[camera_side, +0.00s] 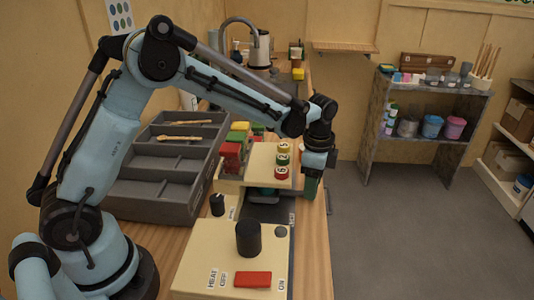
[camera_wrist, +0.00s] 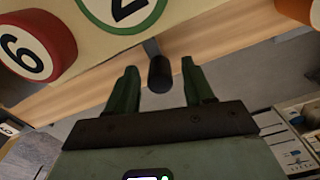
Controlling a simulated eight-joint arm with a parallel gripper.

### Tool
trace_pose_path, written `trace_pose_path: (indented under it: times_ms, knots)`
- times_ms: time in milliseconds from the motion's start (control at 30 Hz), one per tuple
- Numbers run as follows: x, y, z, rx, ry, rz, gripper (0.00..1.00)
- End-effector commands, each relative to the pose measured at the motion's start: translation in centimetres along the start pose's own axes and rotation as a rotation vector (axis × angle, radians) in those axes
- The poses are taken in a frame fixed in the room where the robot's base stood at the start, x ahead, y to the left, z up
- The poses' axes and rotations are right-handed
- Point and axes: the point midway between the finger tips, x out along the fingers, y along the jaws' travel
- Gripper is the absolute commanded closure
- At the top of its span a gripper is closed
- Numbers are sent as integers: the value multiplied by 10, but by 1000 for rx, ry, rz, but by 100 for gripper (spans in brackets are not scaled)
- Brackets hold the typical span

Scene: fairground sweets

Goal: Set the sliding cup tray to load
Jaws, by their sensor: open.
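My gripper (camera_side: 311,188) points down at the right edge of the cream sweets machine (camera_side: 240,255). In the wrist view its two green fingers (camera_wrist: 160,68) are open and spread apart. A dark round knob on a short stem (camera_wrist: 159,75) shows between the fingertips, and the fingers are not closed on it. I cannot tell whether it belongs to the sliding cup tray. In the side view a dark grey slot (camera_side: 264,213) crosses the machine behind the front box, with small labels at its right. The tray's position is not clear, and my gripper partly hides that side.
The front box has a black cylinder (camera_side: 248,238) and a red heat switch (camera_side: 253,279). A numbered red disc (camera_wrist: 36,46) is close to the fingers. A grey compartment tray (camera_side: 165,165) stands left. Open floor (camera_side: 420,230) lies right of the wooden counter.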

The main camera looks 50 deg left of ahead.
Motion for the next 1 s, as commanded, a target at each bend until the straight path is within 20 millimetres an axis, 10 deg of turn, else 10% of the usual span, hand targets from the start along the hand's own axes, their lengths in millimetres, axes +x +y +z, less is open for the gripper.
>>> trace_pose_path:
  times_ms: [267,600,1000]
  knots:
    - [2,0,0,0,0,0,48]
    - [1,0,0,0,0,0,98]
    - [1,18,-6,5,0,0,100]
